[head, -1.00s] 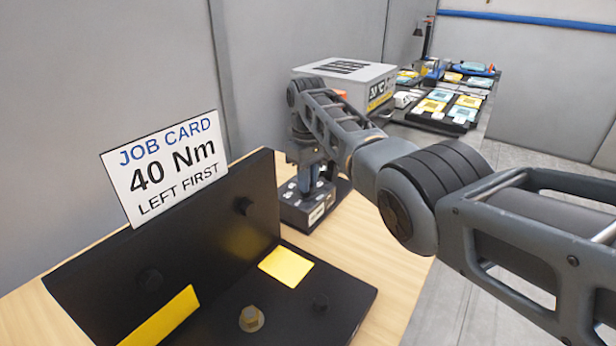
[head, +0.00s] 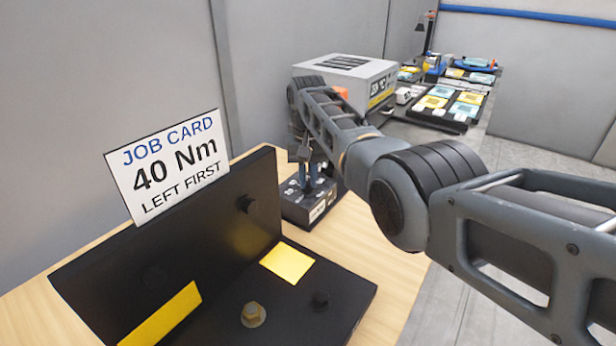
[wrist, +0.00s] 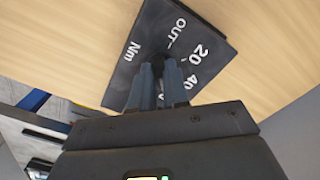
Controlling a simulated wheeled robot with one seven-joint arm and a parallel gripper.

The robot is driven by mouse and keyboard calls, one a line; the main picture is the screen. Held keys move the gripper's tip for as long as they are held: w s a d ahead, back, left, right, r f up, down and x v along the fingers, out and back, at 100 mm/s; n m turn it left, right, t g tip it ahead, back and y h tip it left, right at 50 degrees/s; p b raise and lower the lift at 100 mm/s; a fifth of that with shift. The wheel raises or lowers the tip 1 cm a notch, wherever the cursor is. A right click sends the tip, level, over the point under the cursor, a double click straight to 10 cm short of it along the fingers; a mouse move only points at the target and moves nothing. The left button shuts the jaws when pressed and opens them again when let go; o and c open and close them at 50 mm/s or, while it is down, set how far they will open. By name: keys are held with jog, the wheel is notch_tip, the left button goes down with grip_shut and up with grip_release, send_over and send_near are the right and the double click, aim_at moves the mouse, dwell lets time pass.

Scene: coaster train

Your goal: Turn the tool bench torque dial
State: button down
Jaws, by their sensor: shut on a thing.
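The torque dial unit is a dark box (head: 312,207) on the wooden bench, with white markings on its top. In the wrist view its dark plate (wrist: 190,45) shows "OUT", "20", "40" and "Nm". My gripper (wrist: 160,70) is shut on the dark dial knob (wrist: 158,60), which is mostly hidden between the fingers. In the head view my gripper (head: 314,185) points down onto the box, partly hidden by my arm. The job card (head: 166,166) reads "40 Nm, LEFT FIRST". The dial's pointer cannot be made out.
A black angled fixture (head: 180,255) with bolts and yellow patches (head: 287,263) stands in front on the bench. A grey-white box (head: 345,80) is behind the dial unit. Farther back are trays (head: 448,105) of coloured parts. Bare wood lies right of the fixture.

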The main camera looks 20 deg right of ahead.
aim_at(308, 182)
jog(key=shift+r, duration=0.1)
dwell(0.3)
jog(key=c, duration=1.1)
grip_release()
notch_tip(308, 182, up, 8)
jog(key=shift+f+b, duration=0.15)
jog(key=shift+b, duration=0.35)
